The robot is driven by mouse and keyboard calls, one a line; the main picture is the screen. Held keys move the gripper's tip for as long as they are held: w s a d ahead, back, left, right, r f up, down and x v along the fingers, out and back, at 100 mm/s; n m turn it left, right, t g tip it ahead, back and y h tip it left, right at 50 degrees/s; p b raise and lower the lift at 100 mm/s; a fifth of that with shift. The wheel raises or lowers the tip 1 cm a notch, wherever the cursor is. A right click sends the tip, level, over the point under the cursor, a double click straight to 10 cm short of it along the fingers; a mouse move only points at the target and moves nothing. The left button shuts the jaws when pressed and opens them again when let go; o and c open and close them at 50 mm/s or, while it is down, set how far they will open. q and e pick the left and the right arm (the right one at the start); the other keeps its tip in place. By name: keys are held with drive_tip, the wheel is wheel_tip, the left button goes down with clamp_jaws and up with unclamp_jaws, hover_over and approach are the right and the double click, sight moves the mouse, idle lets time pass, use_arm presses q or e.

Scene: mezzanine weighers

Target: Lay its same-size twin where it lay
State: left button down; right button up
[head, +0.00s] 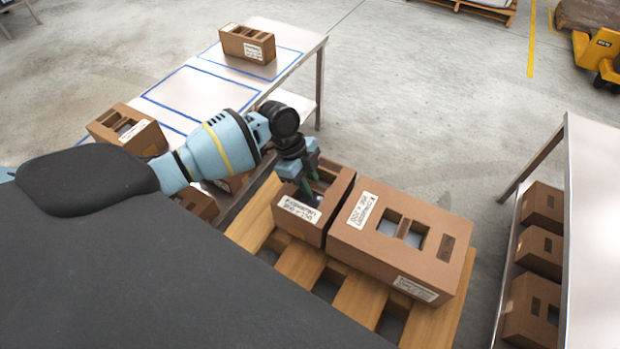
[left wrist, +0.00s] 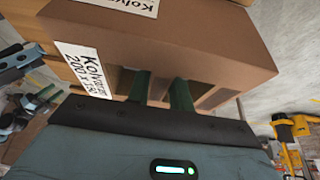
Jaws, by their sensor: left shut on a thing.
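My left gripper (head: 306,188) is shut on the smaller brown box (head: 294,219). Its green fingers go into the openings in the box's top. In the left wrist view the fingers (left wrist: 165,90) are in the openings of this box (left wrist: 200,40), which has a white label on its side. The box is upright over the wooden pallet (head: 305,263), close beside a larger brown box (head: 380,254) that sits on the pallet. I cannot tell whether the held box rests on the slats or hangs just above them. My right gripper is not in view.
A pale table (head: 290,33) with blue taped outlines bears a box (head: 247,45) at its far end and another (head: 128,130) at its near left. At right a pale-topped rack (head: 595,190) holds several boxes below. A yellow pallet truck (head: 601,52) stands far right.

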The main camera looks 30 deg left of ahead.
use_arm(q)
drive_tip(key=shift+f, duration=0.15)
drive_tip(key=c, duration=1.2)
unclamp_jaws()
drive_tip(key=shift+o, duration=0.2)
drive_tip(key=shift+v, duration=3.9)
